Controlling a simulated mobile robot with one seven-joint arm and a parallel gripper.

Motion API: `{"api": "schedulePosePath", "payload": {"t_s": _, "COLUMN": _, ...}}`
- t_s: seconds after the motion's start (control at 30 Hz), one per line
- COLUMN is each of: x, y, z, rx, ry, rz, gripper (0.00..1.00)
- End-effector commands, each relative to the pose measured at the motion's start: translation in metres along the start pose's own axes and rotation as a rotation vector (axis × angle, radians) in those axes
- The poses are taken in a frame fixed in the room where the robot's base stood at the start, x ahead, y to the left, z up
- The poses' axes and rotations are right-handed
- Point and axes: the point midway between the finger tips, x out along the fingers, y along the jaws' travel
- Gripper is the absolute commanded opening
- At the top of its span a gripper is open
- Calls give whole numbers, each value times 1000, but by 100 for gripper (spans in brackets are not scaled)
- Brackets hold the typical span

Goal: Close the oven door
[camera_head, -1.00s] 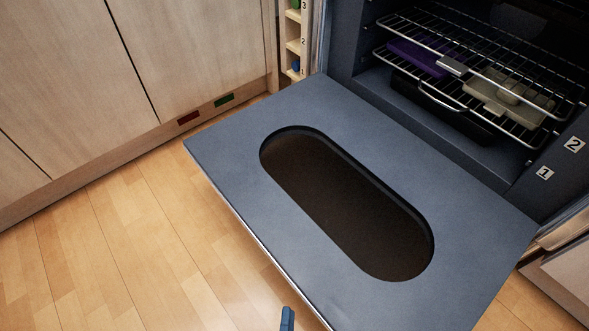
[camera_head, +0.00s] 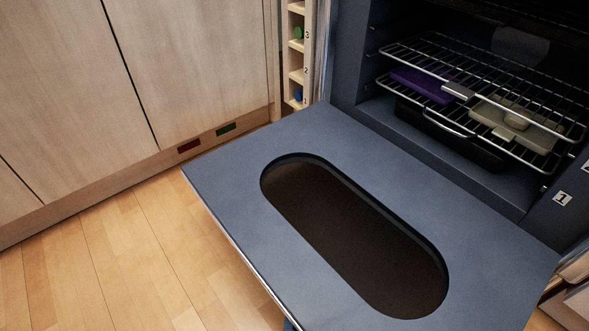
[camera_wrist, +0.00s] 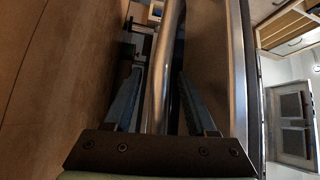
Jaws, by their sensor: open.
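The oven door (camera_head: 225,170) hangs wide open, lying roughly flat in front of the oven, with a dark oval window (camera_head: 350,235) in its inner face. In the wrist view, a pale metal bar that looks like the door handle (camera_wrist: 163,70) runs between the two blue fingers of my gripper (camera_wrist: 158,80). The fingers are apart, one on each side of the bar; I cannot tell whether either touches it. In the head view only a sliver of blue shows at the bottom edge, and the rest of the gripper is hidden.
Inside the oven, a wire rack (camera_head: 425,50) holds a purple item (camera_head: 424,86) and a pale dish (camera_head: 520,122), with a dark tray (camera_head: 450,136) below. Wooden cabinets (camera_head: 195,70) stand left, beside a narrow numbered rack (camera_head: 296,70). Wooden floor (camera_head: 120,255) is clear in front.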

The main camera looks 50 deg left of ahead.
Motion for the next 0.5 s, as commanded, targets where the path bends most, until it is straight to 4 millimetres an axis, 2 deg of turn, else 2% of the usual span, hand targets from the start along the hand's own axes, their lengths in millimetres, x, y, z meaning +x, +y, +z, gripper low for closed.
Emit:
{"api": "schedulePosePath", "payload": {"t_s": 0.2, "x": 0, "y": 0, "z": 0, "rx": 0, "ry": 0, "rz": 0, "gripper": 57}}
{"api": "schedulePosePath", "payload": {"t_s": 0.5, "x": 0, "y": 0, "z": 0, "rx": 0, "ry": 0, "rz": 0, "gripper": 3}}
